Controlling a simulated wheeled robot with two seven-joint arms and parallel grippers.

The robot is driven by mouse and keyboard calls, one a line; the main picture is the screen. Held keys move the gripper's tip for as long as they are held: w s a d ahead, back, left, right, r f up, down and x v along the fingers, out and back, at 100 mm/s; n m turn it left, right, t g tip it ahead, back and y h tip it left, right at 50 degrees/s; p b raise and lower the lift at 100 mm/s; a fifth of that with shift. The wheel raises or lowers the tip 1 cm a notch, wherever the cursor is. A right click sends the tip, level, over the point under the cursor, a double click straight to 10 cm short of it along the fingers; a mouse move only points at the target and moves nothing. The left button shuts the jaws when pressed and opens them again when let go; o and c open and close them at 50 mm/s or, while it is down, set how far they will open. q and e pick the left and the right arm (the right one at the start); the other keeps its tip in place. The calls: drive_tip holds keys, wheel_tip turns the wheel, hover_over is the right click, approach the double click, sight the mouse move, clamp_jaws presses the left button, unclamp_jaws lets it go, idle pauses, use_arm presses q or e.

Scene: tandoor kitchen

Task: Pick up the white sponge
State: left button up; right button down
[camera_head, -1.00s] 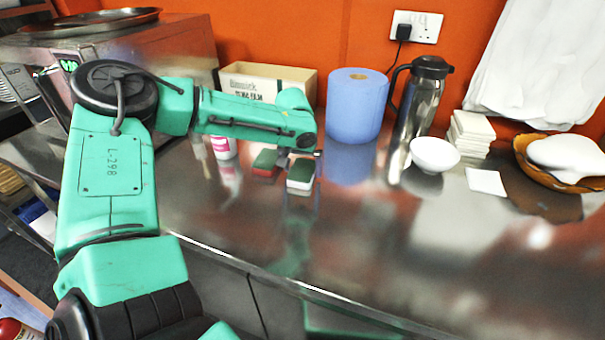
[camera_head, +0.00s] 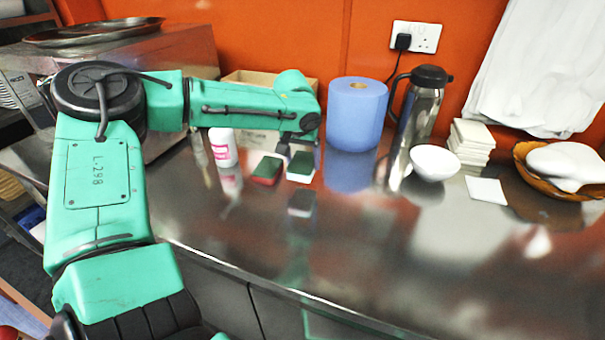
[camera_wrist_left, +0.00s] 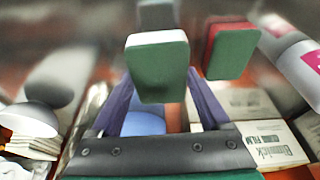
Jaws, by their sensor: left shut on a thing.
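The white sponge (camera_head: 300,167) has a green top and hangs a little above the steel counter, with its reflection apart below it. My left gripper (camera_head: 298,146) is above it and shut on it. In the left wrist view the white sponge (camera_wrist_left: 158,66) sits between the two purple-blue fingers (camera_wrist_left: 160,98), green face toward the camera. My right gripper is in neither view.
A red sponge with a green top (camera_head: 267,170) lies close to the left. A white bottle (camera_head: 222,148) stands further left. Behind are a cardboard box (camera_head: 262,78), blue paper roll (camera_head: 355,118) and steel flask (camera_head: 418,112). A white bowl (camera_head: 434,162) stands right. The front counter is clear.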

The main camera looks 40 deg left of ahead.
sight(302, 163)
use_arm(q)
wheel_tip(302, 163, up, 23)
drive_tip(key=p, duration=0.2)
